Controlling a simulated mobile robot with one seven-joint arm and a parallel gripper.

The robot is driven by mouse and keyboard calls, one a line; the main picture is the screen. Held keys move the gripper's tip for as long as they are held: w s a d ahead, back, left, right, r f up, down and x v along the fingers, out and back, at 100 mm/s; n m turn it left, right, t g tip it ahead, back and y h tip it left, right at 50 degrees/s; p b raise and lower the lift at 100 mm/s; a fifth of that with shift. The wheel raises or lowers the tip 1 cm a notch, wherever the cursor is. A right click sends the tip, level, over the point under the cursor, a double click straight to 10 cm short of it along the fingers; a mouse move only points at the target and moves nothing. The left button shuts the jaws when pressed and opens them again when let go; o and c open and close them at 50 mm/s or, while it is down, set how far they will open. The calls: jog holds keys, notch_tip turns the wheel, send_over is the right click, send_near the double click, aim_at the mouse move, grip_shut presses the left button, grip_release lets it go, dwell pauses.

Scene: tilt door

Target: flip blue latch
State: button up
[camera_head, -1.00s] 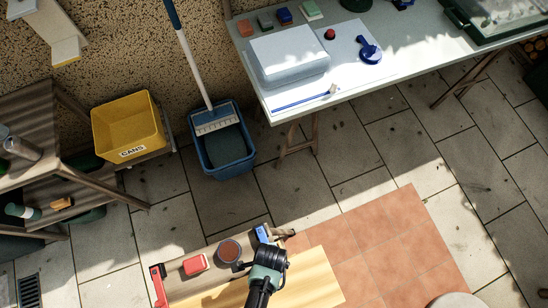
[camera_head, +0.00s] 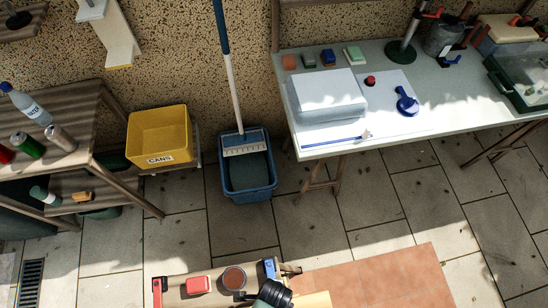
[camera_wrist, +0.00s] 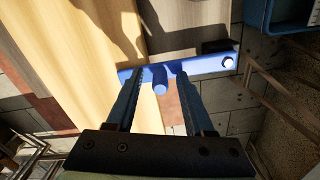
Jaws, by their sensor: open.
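In the head view the latch (camera_head: 269,268) is small, at the board's right end. My gripper (camera_wrist: 159,73) is open, with one finger on each side of the peg. The peg shows between the fingers with gaps; I cannot tell whether the fingertips touch the bar.
A red latch (camera_head: 157,287), a red block (camera_head: 198,285) and a brown round piece (camera_head: 234,278) are on the board. Beyond are a blue mop bucket (camera_head: 247,180), a yellow bin (camera_head: 160,138), a side shelf (camera_head: 95,97) and a worktable (camera_head: 440,115). Floor between is clear.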

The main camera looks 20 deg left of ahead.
notch_tip(320, 180, up, 13)
dwell(0.6)
dwell(0.5)
